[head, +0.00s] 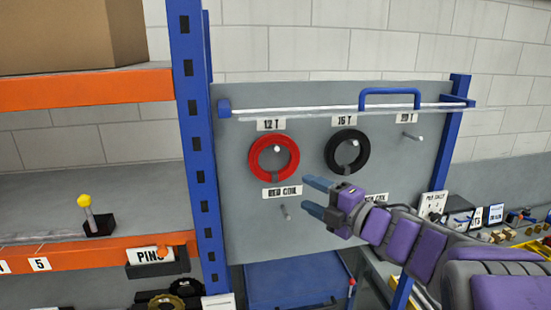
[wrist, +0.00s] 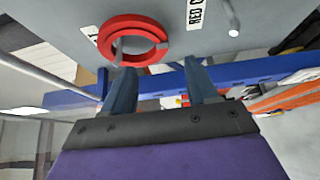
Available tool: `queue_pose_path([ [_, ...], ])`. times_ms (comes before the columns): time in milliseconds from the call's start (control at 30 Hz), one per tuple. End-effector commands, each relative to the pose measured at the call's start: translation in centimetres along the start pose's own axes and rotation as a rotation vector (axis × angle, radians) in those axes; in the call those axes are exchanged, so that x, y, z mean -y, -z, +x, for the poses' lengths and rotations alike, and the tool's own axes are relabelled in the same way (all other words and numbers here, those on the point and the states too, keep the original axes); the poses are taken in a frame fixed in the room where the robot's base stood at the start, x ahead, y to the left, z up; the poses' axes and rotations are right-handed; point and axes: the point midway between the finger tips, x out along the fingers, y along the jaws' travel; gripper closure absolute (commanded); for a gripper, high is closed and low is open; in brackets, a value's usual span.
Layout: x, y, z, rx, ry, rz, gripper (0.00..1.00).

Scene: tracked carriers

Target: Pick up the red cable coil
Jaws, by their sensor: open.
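The red cable coil (head: 255,164) hangs on a peg on the grey board, under a "12 T" sign and above a "RED COIL" label. In the wrist view the red coil (wrist: 108,32) shows at the upper left, ahead of the fingertips, with its peg through the middle. My gripper (head: 312,197) is open and empty, to the lower right of the coil in the head view. In the wrist view my gripper (wrist: 158,72) shows two blue-grey fingers spread apart, with nothing between them. The coil is apart from the fingers.
A black coil (head: 333,148) hangs to the right under a "16 T" sign. An empty peg (head: 286,212) sticks out below the red coil's label. A rail (head: 300,111) crosses above the coils. A blue post (head: 196,150) and orange shelf (head: 85,88) stand at left.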

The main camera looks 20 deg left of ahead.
Motion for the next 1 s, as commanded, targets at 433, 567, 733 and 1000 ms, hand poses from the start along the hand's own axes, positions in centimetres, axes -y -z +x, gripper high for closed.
queue_pose_path([
  [433, -0.1, 0.0, 6.9, 0.0, -0.001, 0.002, 0.42],
  [567, 0.0, 0.0, 7.4, 0.0, -0.002, 0.002, 0.42],
  [733, 0.0, 0.1, 9.3, -0.003, -0.003, 0.002, 0.42],
  [1000, 0.2, 0.1, 12.4, -0.001, -0.001, 0.002, 0.42],
])
